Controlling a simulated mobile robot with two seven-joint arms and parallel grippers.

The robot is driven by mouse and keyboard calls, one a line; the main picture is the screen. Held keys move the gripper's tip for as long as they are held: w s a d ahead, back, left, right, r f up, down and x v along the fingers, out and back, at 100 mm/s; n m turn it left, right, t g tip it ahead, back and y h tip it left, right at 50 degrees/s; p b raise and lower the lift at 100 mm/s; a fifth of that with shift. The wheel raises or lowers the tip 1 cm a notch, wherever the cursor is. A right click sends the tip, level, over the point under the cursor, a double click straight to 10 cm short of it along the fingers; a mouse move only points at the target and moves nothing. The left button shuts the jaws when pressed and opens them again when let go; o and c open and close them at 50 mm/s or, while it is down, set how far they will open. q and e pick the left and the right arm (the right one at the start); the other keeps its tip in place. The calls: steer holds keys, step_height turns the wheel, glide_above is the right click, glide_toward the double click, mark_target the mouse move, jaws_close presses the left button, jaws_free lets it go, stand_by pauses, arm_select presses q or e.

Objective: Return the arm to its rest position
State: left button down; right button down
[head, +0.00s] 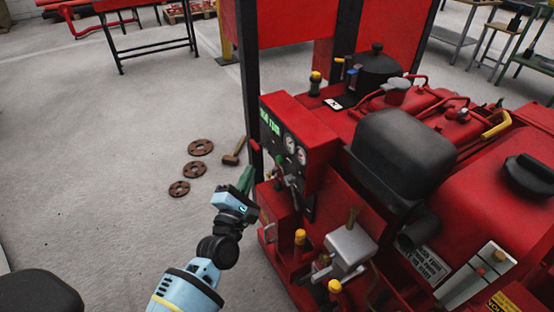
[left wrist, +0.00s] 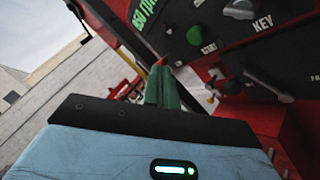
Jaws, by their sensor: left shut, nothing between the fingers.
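My left arm comes in from the bottom of the head view. Its gripper, with green fingers (head: 246,178), is shut and empty. It is just left of the red pumpset's control panel (head: 290,147). In the left wrist view the green fingers (left wrist: 163,88) are together and point towards the panel (left wrist: 235,45). That panel shows a green button, a black knob and the word KEY. I cannot tell whether the fingertips touch anything. My right gripper is not in view.
The red pumpset (head: 410,130) fills the right side, with a black upright post (head: 248,75) near the gripper. A red table (head: 140,32) stands at the back left. The left floor is mostly free.

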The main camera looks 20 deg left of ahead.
arm_select(q)
steer(key=shift+s+a, duration=0.1)
steer(key=shift+s, duration=0.05)
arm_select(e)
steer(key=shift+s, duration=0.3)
